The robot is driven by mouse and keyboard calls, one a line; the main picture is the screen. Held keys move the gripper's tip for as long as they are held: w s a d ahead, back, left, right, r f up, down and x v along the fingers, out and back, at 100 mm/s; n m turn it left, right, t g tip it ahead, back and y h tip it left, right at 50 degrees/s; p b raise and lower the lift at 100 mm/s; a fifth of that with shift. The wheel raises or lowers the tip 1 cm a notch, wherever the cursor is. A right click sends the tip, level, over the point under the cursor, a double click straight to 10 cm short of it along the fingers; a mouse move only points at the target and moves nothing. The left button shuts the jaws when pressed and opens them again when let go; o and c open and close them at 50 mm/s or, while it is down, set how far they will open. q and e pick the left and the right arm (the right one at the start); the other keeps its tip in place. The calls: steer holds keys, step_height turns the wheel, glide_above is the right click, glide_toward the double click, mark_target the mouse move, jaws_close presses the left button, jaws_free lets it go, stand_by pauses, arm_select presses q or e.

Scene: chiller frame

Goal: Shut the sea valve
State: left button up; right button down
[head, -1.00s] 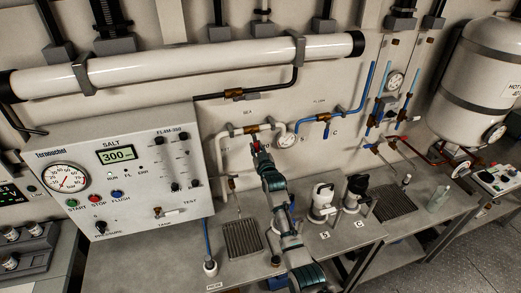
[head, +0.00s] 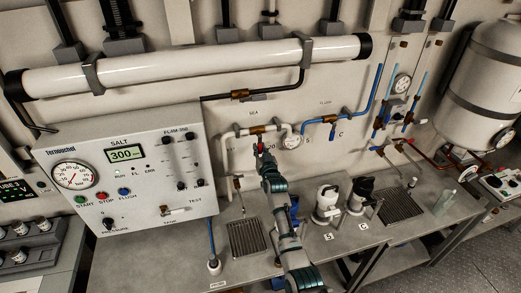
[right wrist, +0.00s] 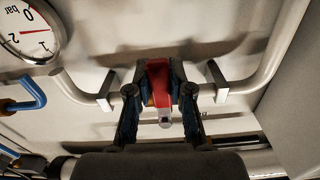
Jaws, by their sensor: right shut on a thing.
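The sea valve is a red lever (right wrist: 159,82) on the white pipe in the right wrist view, with a brass fitting (head: 257,129) behind it in the head view. The lever looks crosswise to the level pipe run. My right gripper (right wrist: 160,95) has its two dark fingers on either side of the lever and is shut on it. In the head view my right gripper (head: 262,154) reaches up to the lever and partly hides it. My left gripper is not in view.
A round gauge (head: 292,140) sits right of the valve; it also shows in the right wrist view (right wrist: 30,30). A blue pipe (head: 318,120) with its own valve lies further right. The salt control box (head: 125,180) stands left. White and black pump-like fittings stand on the bench (head: 345,238).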

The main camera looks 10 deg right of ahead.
steer(key=c, duration=1.2)
jaws_free()
steer(key=shift+a+f, duration=0.25)
steer(key=shift+f, duration=0.1)
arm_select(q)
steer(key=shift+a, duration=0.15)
arm_select(e)
steer(key=shift+o, duration=0.8)
steer(key=shift+a+r, duration=0.1)
steer(key=shift+r, duration=0.05)
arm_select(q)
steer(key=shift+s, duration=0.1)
arm_select(e)
steer(key=s, duration=1.1)
steer(key=shift+s, duration=0.4)
